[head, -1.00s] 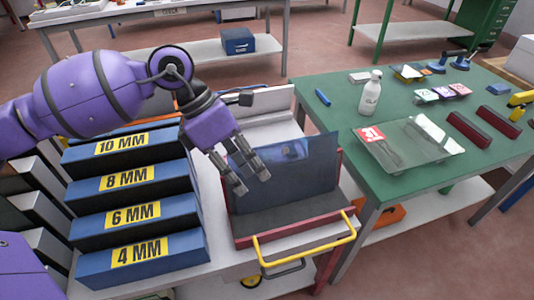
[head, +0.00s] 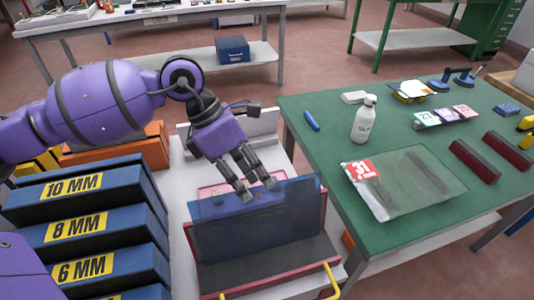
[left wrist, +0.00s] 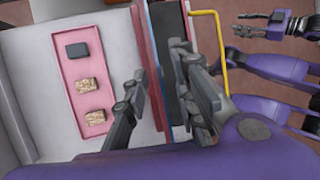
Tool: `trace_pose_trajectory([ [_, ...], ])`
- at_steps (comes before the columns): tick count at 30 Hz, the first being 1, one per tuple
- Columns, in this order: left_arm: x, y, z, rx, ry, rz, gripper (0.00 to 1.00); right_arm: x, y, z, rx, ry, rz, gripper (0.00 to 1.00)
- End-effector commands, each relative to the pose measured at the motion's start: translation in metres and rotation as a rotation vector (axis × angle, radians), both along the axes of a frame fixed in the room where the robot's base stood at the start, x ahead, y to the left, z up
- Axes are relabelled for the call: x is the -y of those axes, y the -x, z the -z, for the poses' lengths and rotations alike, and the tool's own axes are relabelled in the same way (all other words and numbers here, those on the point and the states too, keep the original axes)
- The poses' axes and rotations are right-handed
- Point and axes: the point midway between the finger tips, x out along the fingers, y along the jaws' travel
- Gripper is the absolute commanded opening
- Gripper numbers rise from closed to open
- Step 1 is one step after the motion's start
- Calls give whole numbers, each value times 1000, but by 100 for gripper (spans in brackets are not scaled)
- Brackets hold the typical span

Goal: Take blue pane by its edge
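The blue pane (head: 262,222) stands upright, leaning slightly, in a red-framed holder (head: 262,285) with a dark base, on a pale cart. My left gripper (head: 257,190) is at the middle of the pane's top edge, fingers pointing down. In the left wrist view my left gripper (left wrist: 160,72) is open, with the edge-on pane (left wrist: 165,75) running between its spread fingers. I cannot tell whether either finger touches the glass. My right gripper (left wrist: 250,23) shows only in the left wrist view, top right, open and empty, apart from the pane.
Blue slotted boxes marked 10 MM (head: 73,187), 8 MM and 6 MM stand left of the holder. A yellow handle (head: 332,282) is at its front. A pink tray (left wrist: 85,90) with small blocks lies beside it. A green table (head: 335,130) with a bottle (head: 363,120) is right.

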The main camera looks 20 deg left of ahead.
Motion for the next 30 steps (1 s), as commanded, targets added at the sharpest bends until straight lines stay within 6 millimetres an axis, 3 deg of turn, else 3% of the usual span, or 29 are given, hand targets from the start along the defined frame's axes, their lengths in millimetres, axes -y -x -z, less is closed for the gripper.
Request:
trace_pose_trajectory([
  [4, 5, 4, 17, -1, 1, 1, 25, 1, 9, -1, -16, 1, 5, 40],
  [10, 15, 6, 45, 0, 2, 1, 25, 1, 5, -5, -7, -1, 5, 40],
  [20, 18, 6, 53, 0, 0, 0, 25, 0, 1, -6, 1, -2, 3, 40],
  [26, 18, 6, 53, 0, 0, 0, 0, 0, 0, -6, 2, -3, 3, 40],
  [30, 18, 6, 53, 0, 0, 0, 0, 0, 0, -6, 2, -3, 3, 40],
])
